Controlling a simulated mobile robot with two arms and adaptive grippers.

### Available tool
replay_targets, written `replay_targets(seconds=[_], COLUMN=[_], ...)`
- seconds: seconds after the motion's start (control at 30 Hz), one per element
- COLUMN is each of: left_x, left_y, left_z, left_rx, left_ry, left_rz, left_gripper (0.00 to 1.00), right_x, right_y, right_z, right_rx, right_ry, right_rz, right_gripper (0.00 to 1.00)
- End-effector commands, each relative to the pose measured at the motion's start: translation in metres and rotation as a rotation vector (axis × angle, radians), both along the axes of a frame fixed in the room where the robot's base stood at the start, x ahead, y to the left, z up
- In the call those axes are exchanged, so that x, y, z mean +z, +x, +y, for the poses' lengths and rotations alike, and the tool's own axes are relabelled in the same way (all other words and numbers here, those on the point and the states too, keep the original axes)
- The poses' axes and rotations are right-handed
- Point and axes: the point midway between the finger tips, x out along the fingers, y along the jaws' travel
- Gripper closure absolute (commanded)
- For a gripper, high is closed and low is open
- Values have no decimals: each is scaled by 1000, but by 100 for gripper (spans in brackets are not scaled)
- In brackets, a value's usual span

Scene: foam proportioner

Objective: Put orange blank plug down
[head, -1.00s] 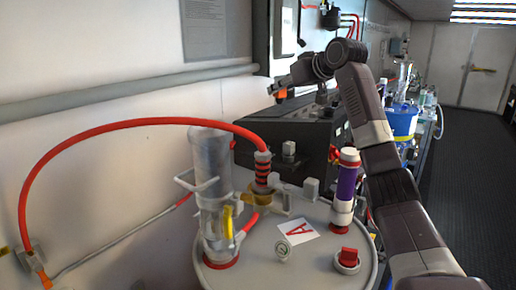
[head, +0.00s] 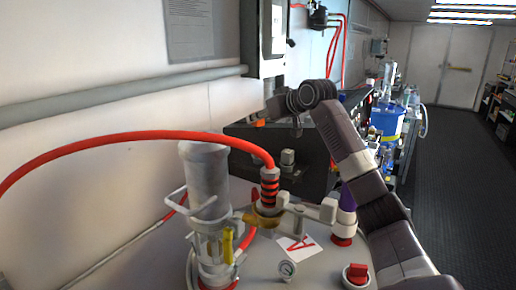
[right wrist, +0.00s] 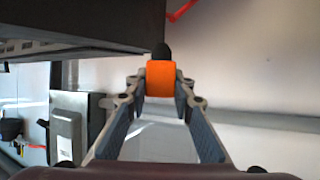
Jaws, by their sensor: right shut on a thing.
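The orange blank plug (right wrist: 161,72) is held between the two fingertips of my right gripper (right wrist: 161,88) in the right wrist view. A black rounded end of the plug points away from the gripper. In the head view the plug shows as a small orange patch (head: 260,122) beside the wall, partly hidden. My right gripper (head: 268,112) is small and hard to make out there, in front of the dark box and below the grey wall cabinet. My left gripper is not in view.
A tank (head: 262,262) with a clear cylinder (head: 207,185), a red hose (head: 110,140), a purple-banded tube (head: 347,197) and a red knob (head: 357,272) stands in front. A dark box (head: 240,140) is behind it. Open floor (head: 465,200) lies at the right.

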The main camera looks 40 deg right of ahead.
Motion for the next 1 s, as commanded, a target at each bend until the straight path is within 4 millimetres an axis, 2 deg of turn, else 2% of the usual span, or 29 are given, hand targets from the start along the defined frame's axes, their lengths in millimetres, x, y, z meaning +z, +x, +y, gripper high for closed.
replay_targets(seconds=[0.03, 0.2, 0.27, 0.57, 0.8, 1.0], left_x=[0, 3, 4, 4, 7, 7], left_y=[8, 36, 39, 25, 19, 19], left_z=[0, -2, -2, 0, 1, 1], left_rx=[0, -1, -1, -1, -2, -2], left_ry=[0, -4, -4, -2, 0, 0], left_rz=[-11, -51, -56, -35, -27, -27], left_gripper=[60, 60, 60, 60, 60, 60], right_x=[-11, -40, -49, -71, -97, -99], right_y=[-1, -1, -1, -1, -1, -1], right_z=[0, 0, 0, 0, 0, 0], right_rx=[0, 0, 0, 1, 1, 1], right_ry=[-1, -1, -1, 0, 0, 0], right_rz=[3, 2, 2, 0, 0, -3], right_gripper=[100, 100, 100, 100, 100, 100])
